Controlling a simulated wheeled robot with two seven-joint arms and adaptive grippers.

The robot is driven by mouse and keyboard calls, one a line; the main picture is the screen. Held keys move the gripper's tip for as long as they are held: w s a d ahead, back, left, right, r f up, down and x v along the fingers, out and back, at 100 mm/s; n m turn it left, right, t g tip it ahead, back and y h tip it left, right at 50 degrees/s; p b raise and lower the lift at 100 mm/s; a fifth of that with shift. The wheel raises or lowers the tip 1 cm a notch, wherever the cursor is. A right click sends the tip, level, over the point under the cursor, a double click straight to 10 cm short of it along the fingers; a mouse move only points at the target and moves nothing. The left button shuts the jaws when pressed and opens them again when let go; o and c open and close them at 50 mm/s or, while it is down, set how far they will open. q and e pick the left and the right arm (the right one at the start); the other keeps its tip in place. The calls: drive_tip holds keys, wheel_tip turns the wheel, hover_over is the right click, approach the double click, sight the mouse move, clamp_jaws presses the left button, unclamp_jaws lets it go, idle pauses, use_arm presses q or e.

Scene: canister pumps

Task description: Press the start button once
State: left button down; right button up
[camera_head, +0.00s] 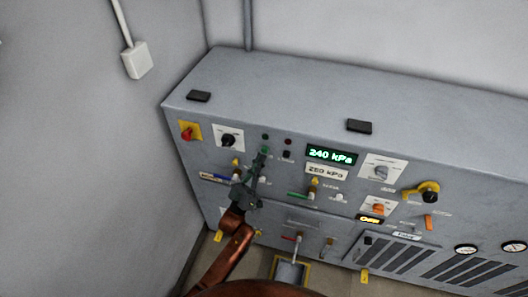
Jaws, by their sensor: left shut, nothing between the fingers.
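A grey control cabinet (260,95) fills the middle and right of the head view. My left gripper (263,154) reaches up from the bottom on a copper-coloured arm, its fingers shut and empty. Its tips are in front of the upper left panel, just below a small dark green lamp or button (265,136). A dark button (286,155) is just right of the tips, below a small red one (288,141). I cannot read which is the start button; the spot behind the tips is hidden. I cannot tell whether the tips touch the panel. My right gripper is not in view.
A green display (331,155) reads 240 kPa, above a white 250 kPa label (326,173). A red knob (187,133) and a black knob (229,140) are left of the gripper. A green-handled valve (300,195) is to its right.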

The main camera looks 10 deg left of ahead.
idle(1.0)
use_arm(q)
drive_tip(key=shift+w, duration=0.1)
drive_tip(key=shift+w, duration=0.35)
idle(0.5)
drive_tip(key=shift+w+b, duration=0.4)
drive_tip(key=shift+w, duration=0.1)
idle(0.4)
drive_tip(key=shift+s, duration=0.1)
drive_tip(key=shift+s+p, duration=0.5)
drive_tip(key=shift+s, duration=0.4)
